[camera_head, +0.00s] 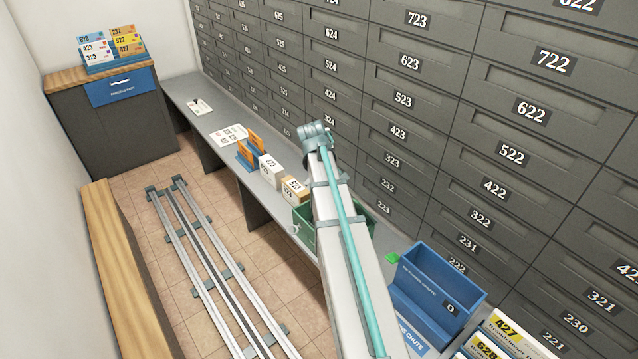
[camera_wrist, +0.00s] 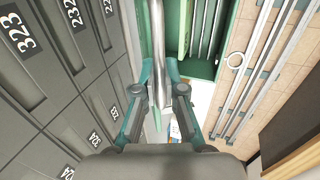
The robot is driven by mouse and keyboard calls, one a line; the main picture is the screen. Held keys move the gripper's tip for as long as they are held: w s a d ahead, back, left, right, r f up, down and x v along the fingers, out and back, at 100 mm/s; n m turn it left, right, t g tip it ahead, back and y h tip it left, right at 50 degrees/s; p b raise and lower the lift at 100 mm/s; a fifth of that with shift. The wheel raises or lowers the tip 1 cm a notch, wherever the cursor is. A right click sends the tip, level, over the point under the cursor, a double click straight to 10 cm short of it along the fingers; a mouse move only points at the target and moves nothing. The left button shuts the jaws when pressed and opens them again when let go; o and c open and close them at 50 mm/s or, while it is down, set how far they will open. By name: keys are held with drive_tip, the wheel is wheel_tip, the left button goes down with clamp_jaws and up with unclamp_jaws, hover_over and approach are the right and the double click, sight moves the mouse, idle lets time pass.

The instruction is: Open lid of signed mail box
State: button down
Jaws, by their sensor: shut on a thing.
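A green box (camera_head: 303,222) stands on the counter in the head view, mostly hidden behind my arm. In the wrist view the green box (camera_wrist: 203,68) shows at the top, with its inside visible at right and light slats in it. My gripper (camera_wrist: 160,72) has its teal fingers close together around a shiny grey bar (camera_wrist: 158,30) beside the box opening. I cannot tell for certain whether this bar is part of the lid. My fingertips are hidden behind my arm in the head view. No signature on the box is readable.
Dark numbered mailboxes (camera_head: 398,132) line the wall beside the grey counter (camera_head: 190,92). A blue bin (camera_head: 440,280) stands to the right of my arm. White and tan boxes (camera_head: 271,167) stand to its left. A rail (camera_head: 205,250) runs along the floor.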

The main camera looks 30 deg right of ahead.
drive_tip(key=w+d+r+y+p, duration=0.1)
drive_tip(key=d+r+y+p, duration=0.2)
drive_tip(key=d, duration=0.9)
drive_tip(key=shift+r+p, duration=0.3)
drive_tip(key=shift+p, duration=0.3)
drive_tip(key=c, duration=1.2)
unclamp_jaws()
drive_tip(key=shift+c, duration=0.2)
drive_tip(key=shift+w+r, duration=0.1)
wheel_tip(320, 180, up, 12)
drive_tip(key=a, duration=0.1)
